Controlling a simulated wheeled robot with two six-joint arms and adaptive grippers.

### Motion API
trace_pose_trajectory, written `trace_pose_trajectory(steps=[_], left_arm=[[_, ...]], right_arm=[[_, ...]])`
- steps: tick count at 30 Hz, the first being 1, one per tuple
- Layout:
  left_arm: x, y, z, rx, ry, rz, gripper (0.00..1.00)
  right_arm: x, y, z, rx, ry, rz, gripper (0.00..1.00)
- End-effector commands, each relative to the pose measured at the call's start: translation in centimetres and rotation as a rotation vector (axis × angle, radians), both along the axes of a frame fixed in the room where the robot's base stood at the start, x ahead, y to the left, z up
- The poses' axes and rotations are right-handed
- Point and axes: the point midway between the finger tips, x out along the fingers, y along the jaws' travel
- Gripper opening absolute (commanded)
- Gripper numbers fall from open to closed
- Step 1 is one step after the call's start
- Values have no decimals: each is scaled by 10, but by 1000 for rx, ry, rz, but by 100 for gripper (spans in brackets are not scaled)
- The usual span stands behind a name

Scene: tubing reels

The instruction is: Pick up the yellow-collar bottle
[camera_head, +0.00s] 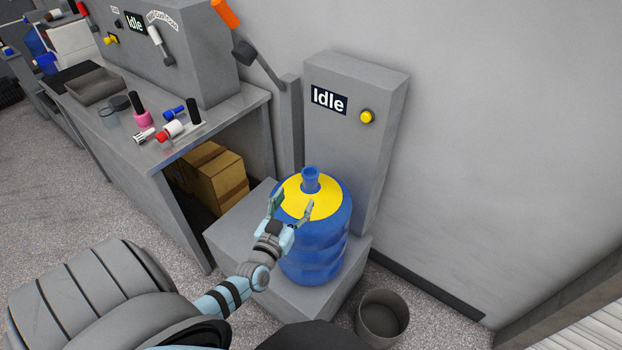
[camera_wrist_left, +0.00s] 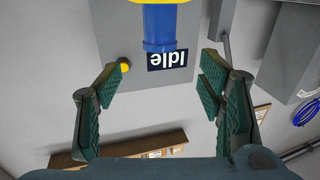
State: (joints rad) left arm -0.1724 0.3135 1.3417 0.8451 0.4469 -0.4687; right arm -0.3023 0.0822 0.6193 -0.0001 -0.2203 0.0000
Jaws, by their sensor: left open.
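The blue bottle (camera_head: 318,245) with a yellow collar (camera_head: 322,200) stands upright on a grey block. Its blue neck (camera_head: 311,180) rises from the middle of the collar. In the left wrist view the neck (camera_wrist_left: 160,25) shows at the top, beyond and between the fingers. My left gripper (camera_head: 291,206) is open and empty, its fingers pointing towards the neck, in front of the collar. In the left wrist view the gripper (camera_wrist_left: 164,75) has its green-padded fingers wide apart, with nothing between the pads. My right gripper is not in view.
A grey panel with an "Idle" sign (camera_head: 329,100) and a yellow button (camera_head: 367,117) stands behind the bottle. A grey bin (camera_head: 382,318) is on the floor at right. A workbench (camera_head: 240,105) with small bottles is at left, with cardboard boxes (camera_head: 215,178) underneath.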

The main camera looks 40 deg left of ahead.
Motion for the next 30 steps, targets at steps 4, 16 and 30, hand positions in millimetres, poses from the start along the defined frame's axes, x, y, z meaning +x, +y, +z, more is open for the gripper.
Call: trace_pose_trajectory(steps=[4,16,30], left_arm=[[40,11,-6,0,-1,-2,62],[105,30,-7,-1,4,-5,62],[112,32,-3,-2,6,-6,30]], right_arm=[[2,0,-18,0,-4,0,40],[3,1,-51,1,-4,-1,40],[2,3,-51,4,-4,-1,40]])
